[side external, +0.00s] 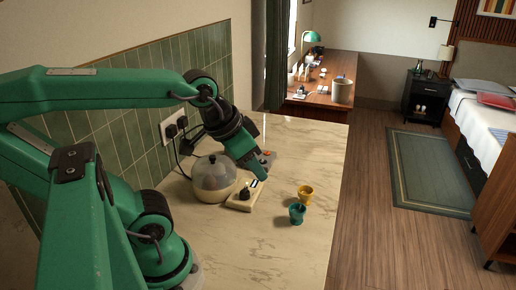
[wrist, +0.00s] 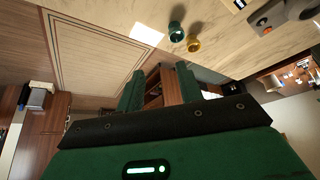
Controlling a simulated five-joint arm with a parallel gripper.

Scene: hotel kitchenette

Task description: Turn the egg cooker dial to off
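The egg cooker (side external: 214,180) stands on the marble counter, with a clear domed lid over a cream base. A cream control block (side external: 240,204) sits at its right front and carries a dark dial (side external: 245,193). The dial's setting is too small to read. My gripper (side external: 262,174) is above and just behind the block, apart from the dial as far as I can tell. In the wrist view my gripper (wrist: 160,88) shows two green fingers apart with nothing between them.
A yellow egg cup (side external: 305,192) and a teal egg cup (side external: 297,212) stand right of the block; both show in the wrist view. A grey item with an orange part (side external: 267,157) lies behind my gripper. Plugs (side external: 175,128) and cords are at the tiled wall. The front counter is clear.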

